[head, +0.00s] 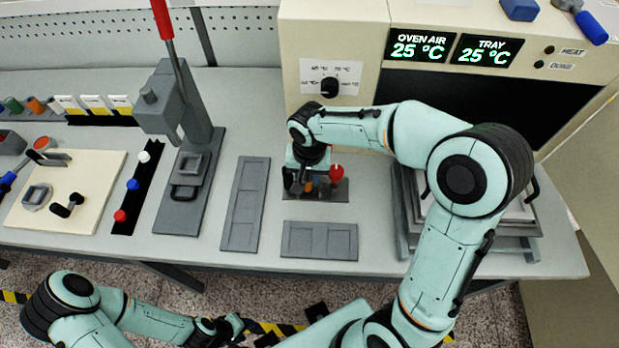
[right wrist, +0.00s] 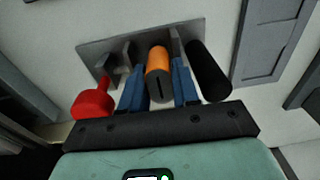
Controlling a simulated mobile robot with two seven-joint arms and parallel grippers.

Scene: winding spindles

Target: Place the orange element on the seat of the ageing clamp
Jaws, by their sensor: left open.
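The orange element (right wrist: 157,65), a short cylinder with a dark slotted end, shows in the right wrist view between the two blue fingers of my right gripper (right wrist: 159,88). The fingers lie along its sides and appear closed on it. It is over the grey plate of the ageing clamp (right wrist: 100,47), between upright grey brackets; whether it touches the seat I cannot tell. The clamp's red knob (right wrist: 92,103) is at left, a black cylinder (right wrist: 208,70) at right. In the head view my right gripper (head: 312,190) covers much of the clamp. My left gripper (head: 222,328) is open, low in front of the bench.
A grey lever press (head: 180,195) with a red handle stands left of two flat grey trays (head: 244,205) (head: 320,240). A cream board (head: 85,195) lies further left. The oven (head: 335,40) stands behind the clamp. A metal tray stack (head: 525,240) is to the right.

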